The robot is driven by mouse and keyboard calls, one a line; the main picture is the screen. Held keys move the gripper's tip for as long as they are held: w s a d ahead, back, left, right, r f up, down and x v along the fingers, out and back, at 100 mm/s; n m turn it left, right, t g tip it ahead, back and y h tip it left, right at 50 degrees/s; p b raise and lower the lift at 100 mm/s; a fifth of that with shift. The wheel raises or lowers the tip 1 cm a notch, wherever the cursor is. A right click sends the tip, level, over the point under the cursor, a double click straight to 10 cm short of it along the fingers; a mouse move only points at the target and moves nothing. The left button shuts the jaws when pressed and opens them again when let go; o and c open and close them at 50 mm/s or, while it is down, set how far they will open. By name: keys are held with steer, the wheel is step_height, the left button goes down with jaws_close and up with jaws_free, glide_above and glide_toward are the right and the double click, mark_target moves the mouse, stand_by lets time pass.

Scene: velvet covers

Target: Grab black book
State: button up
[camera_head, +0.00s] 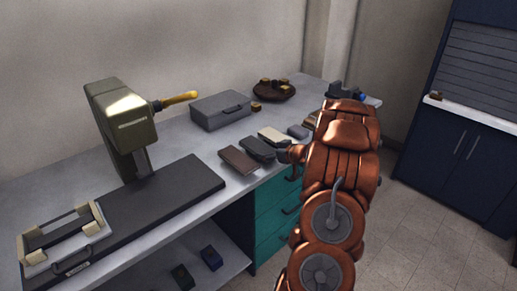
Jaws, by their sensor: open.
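A black book (256,149) lies flat on the grey worktop, between a brown book (238,160) and a cream-covered book (274,136). My gripper (286,155) is at the right of the black book, near the front edge of the worktop. It is open, small in view and partly hidden by my copper arm. I cannot tell whether it touches the black book.
A grey case (220,111) stands behind the books. A round dark tray (273,91) is at the back, and a small grey-blue book (298,131) lies to the right. A press (124,130) stands at left. Teal drawers (275,215) are below.

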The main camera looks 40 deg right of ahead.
mark_target(262, 149)
steer(key=shift+x, duration=1.8)
steer(key=shift+r, duration=0.15)
steer(key=c, duration=1.3)
